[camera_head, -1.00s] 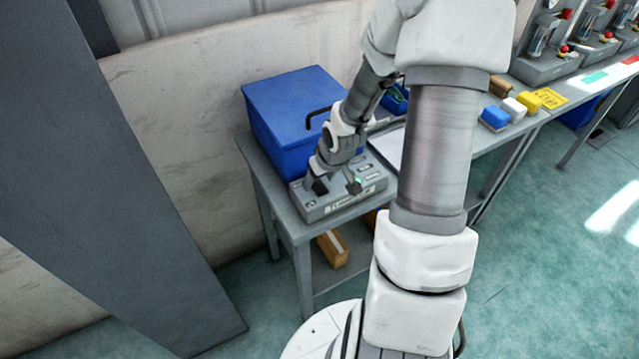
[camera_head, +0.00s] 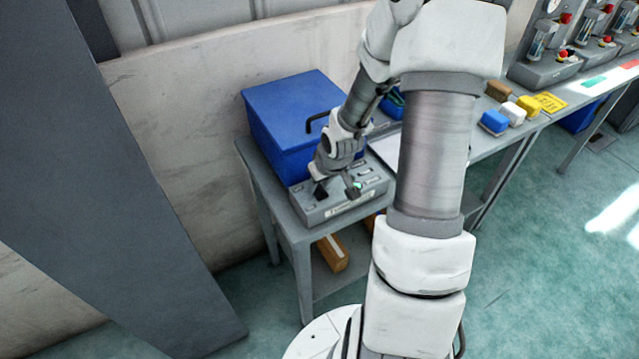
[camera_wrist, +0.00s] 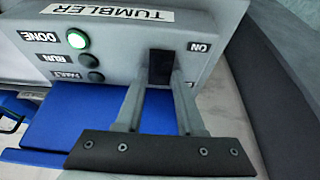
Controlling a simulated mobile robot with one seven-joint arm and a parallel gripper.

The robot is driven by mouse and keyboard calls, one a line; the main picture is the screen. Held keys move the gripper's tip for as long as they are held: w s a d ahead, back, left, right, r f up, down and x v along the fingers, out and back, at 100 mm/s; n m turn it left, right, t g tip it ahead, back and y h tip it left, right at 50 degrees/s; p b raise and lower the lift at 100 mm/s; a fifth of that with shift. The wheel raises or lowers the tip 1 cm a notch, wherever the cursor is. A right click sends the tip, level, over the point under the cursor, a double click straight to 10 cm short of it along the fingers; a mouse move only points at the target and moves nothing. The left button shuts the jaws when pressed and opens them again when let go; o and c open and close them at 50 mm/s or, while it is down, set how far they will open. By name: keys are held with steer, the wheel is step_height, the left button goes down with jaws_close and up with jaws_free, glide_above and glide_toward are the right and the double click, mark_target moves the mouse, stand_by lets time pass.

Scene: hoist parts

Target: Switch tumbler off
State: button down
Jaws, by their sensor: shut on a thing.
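The tumbler's grey control box (camera_head: 345,207) stands on the near end of the bench, in front of a blue bin. In the wrist view its face appears upside down, with a TUMBLER label (camera_wrist: 112,14), a lit green DONE lamp (camera_wrist: 77,40) and two dark lamps, one marked RUN. A black switch (camera_wrist: 160,67) sits beside the ON label (camera_wrist: 200,47). My gripper (camera_wrist: 163,84) is shut on this switch, one finger at each side. The switch's exact tilt is hard to tell. In the head view my wrist hides part of the box.
The blue bin (camera_head: 290,115) with a dark handle stands right behind the box. Blue, white and yellow blocks (camera_head: 513,111) lie farther along the bench. A brown box (camera_head: 333,253) lies on the lower shelf. The floor at right is clear.

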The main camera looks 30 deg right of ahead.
mark_target(322, 196)
steer(key=shift+w+r+g+p, duration=0.2)
steer(key=shift+g+p, duration=0.2)
steer(key=shift+p, duration=0.15)
steer(key=shift+w+f+g+p, duration=0.2)
steer(key=shift+g+p, duration=0.45)
steer(key=shift+g, duration=0.35)
steer(key=c, duration=0.5)
jaws_free()
steer(key=shift+r, duration=0.1)
steer(key=r, duration=0.5)
steer(key=s+r+p, duration=0.1)
steer(key=r, duration=0.5)
steer(key=s+r, duration=0.1)
steer(key=r, duration=0.5)
steer(key=shift+s, duration=0.15)
